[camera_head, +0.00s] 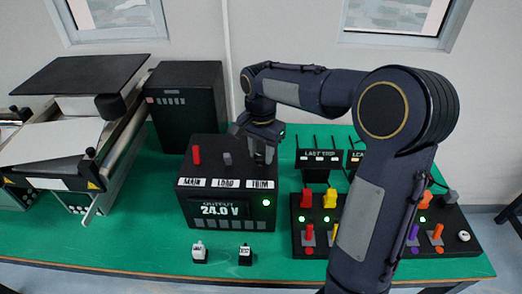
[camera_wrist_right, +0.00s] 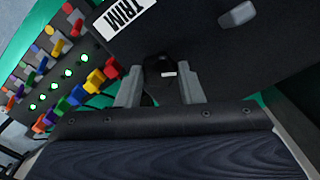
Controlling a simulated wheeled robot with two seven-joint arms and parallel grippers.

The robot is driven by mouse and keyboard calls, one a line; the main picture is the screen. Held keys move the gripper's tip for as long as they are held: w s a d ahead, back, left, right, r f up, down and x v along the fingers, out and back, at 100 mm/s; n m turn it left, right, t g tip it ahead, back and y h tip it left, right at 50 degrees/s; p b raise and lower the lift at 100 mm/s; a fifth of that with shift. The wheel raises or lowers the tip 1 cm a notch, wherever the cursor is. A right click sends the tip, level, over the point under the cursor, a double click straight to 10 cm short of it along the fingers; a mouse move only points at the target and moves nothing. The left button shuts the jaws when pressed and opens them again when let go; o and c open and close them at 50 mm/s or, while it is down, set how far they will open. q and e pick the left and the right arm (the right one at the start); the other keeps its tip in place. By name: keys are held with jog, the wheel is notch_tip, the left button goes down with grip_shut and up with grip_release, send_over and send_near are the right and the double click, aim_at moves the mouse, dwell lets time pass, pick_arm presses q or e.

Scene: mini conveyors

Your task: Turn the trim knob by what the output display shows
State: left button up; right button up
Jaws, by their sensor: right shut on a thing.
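The black output box (camera_head: 184,208) stands on the green table with MAIN, LOAD and TRIM labels along its front top edge. Its output display (camera_head: 220,210) reads 24.0 V, with a green light lit at its right. My right gripper (camera_head: 262,153) points down at the box's right end behind the TRIM label (camera_head: 260,184). In the right wrist view its fingers (camera_wrist_right: 160,88) are shut on the dark trim knob (camera_wrist_right: 159,68), which has a pale mark. The gripper mostly hides the knob in the head view. My left gripper is not in view.
A red switch (camera_head: 196,155) and a grey knob (camera_head: 227,158) stand on the box top. Right of it is a panel of coloured switches (camera_head: 308,240), partly behind my right arm. Two small tagged blocks (camera_head: 199,252) lie in front. A conveyor (camera_head: 120,150) is at left.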

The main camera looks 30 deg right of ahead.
aim_at(261, 155)
jog(key=o, duration=1)
notch_tip(261, 155, up, 8)
jog(key=shift+f, duration=0.1)
dwell(0.4)
jog(key=s+a+f+n+t+y, duration=0.2)
jog(key=s+n, duration=0.3)
jog(key=s, duration=0.6)
jog(key=s+a+f+n+t+y, duration=0.1)
jog(key=s+a+f+n+t, duration=0.2)
jog(key=s, duration=0.8)
notch_tip(261, 155, down, 2)
jog(key=a+n, duration=0.2)
jog(key=shift+s+n+t+y, duration=0.35)
jog(key=shift+n+t+y, duration=0.05)
jog(key=shift+f, duration=0.1)
